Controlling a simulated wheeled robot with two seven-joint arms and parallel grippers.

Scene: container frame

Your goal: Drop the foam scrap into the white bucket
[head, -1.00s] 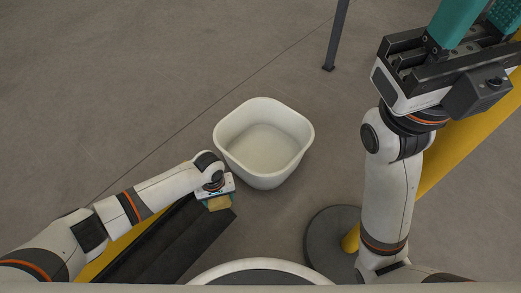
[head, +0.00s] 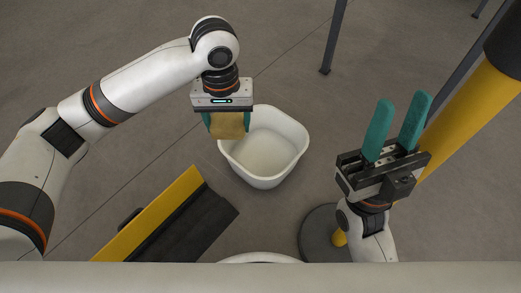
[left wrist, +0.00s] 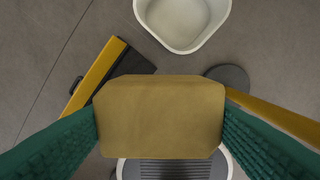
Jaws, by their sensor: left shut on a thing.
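The foam scrap (head: 228,125) is a tan block. My left gripper (head: 228,124) is shut on it, with a green finger on each side. In the left wrist view the foam scrap (left wrist: 160,117) fills the space between the fingers. The white bucket (head: 290,165) stands on the floor, open and empty as far as I can see. In the head view the foam overlaps the bucket's upper left rim; in the left wrist view the bucket (left wrist: 185,48) lies beyond the foam, at the top. My right gripper (head: 397,118) is open and empty, right of the bucket, fingers pointing up.
A yellow and black box-like thing (head: 165,220) lies on the floor at lower left. A yellow post (head: 465,105) stands at the right, and a round dark base (head: 318,232) is below the bucket. A dark leg (head: 334,42) stands behind. The floor at upper left is clear.

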